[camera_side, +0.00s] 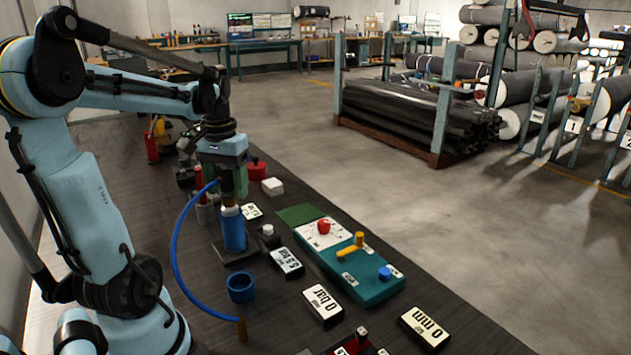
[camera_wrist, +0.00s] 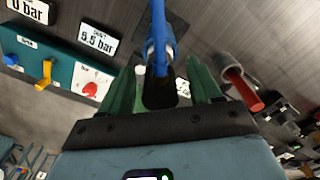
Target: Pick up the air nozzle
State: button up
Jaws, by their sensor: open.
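The air nozzle, a dark upright body with a blue hose, stands in a blue cylindrical holder (camera_side: 233,232) on a dark base in the side view. The air nozzle (camera_wrist: 160,92) shows in the wrist view as a black piece between my green fingers, with the blue hose (camera_wrist: 158,38) running up from it. In the side view the hose (camera_side: 174,245) loops left and down to a brass fitting (camera_side: 241,328). My gripper (camera_wrist: 164,68) is open, with a finger on either side of the nozzle. My gripper (camera_side: 228,170) is directly above the holder in the side view; finger contact cannot be told.
A teal panel (camera_side: 375,290) with red, yellow and blue controls lies to the right. Display blocks (camera_side: 322,304) and a blue ring-shaped cup (camera_side: 240,288) are nearby. A red cylinder in a grey cup (camera_wrist: 242,88) stands close to the fingers in the wrist view.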

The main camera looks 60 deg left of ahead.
aim_at(225, 173)
jog(key=shift+f, duration=0.3)
grip_shut()
jog(key=shift+r, duration=0.15)
jog(key=shift+r, duration=0.85)
notch_tip(225, 173, up, 2)
jog(key=shift+r, duration=0.25)
jog(key=w+d+r, duration=0.3)
jog(key=d+r, duration=0.3)
jog(key=d, duration=0.5)
jog(key=shift+d+r, duration=0.15)
jog(key=shift+r, duration=0.15)
